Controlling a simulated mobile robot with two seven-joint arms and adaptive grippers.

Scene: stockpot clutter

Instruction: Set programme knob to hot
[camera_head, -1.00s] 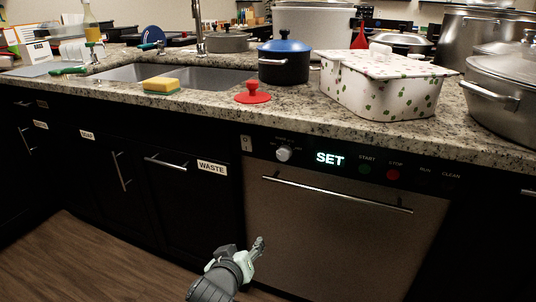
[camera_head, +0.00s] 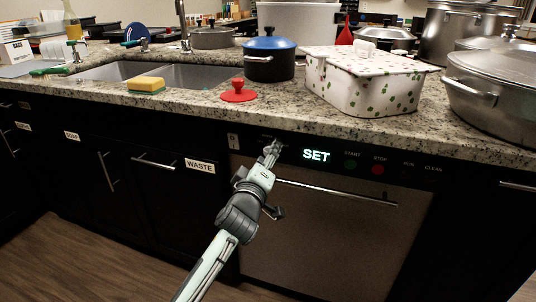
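The dishwasher (camera_head: 330,235) has a black control panel under the counter, with a lit "SET" display (camera_head: 316,156). The programme knob sits left of that display, but my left gripper covers it, so its pointer cannot be read. My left gripper (camera_head: 271,150) reaches up from the bottom, its fingertips over the knob's place on the panel. The fingers are seen from behind and small; I cannot tell whether they touch or grip the knob. My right gripper is not in view.
A green start button (camera_head: 351,165) and a red stop button (camera_head: 378,169) lie right of the display. The door handle (camera_head: 340,194) runs below the panel. The granite counter (camera_head: 205,103) overhangs above, bearing a red lid (camera_head: 238,95) and a spotted box (camera_head: 370,90).

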